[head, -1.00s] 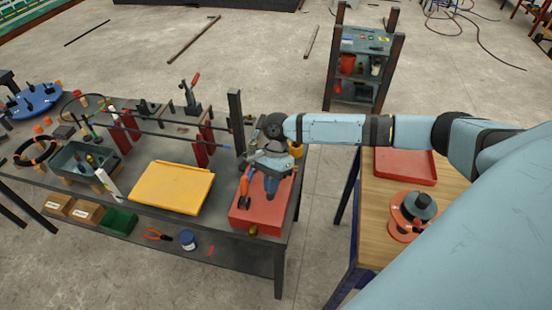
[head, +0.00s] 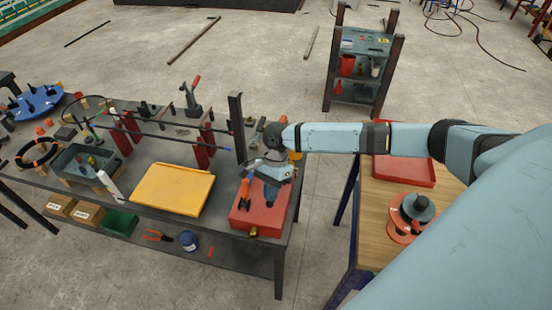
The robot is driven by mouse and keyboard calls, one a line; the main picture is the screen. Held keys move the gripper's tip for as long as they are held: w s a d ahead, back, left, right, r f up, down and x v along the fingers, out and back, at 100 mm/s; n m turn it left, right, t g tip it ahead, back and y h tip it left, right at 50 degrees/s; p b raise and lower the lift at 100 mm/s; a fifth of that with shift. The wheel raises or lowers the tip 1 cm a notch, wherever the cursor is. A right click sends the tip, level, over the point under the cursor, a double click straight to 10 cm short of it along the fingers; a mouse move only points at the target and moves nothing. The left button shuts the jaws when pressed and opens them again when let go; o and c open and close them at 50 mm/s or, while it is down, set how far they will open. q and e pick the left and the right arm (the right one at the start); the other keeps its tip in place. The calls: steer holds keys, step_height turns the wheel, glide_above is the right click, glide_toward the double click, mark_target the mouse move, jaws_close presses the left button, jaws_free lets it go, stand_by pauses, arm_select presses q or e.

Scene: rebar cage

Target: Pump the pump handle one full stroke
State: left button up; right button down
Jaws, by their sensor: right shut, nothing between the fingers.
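A red pump base (head: 258,219) sits at the right end of the dark grey workbench. An orange-red handle-like part (head: 245,188) stands up at its left side, and a brass-coloured fitting (head: 253,232) shows at its front edge. My right gripper (head: 271,195) points down over the red base, just right of the orange-red part. It is shut with nothing in it. The wrist hides part of the pump, and I cannot tell whether the fingers touch the handle. My left gripper is not in view.
A dark upright post (head: 237,125) stands just behind the pump, close to my wrist. A yellow panel (head: 172,188) lies to the left. A wooden table (head: 385,215) with a red tray (head: 405,170) and a spool (head: 410,215) stands to the right, across a gap.

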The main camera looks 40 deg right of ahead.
mark_target(271, 204)
steer(key=shift+s+a+f+p, duration=0.15)
steer(key=shift+f+p, duration=0.2)
steer(key=shift+f, duration=0.4)
steer(key=shift+s+a+f, duration=0.1)
steer(key=shift+s+f, duration=0.05)
steer(key=shift+f, duration=0.5)
steer(key=shift+a+f, duration=0.1)
steer(key=shift+f, duration=0.5)
steer(key=shift+s, duration=0.1)
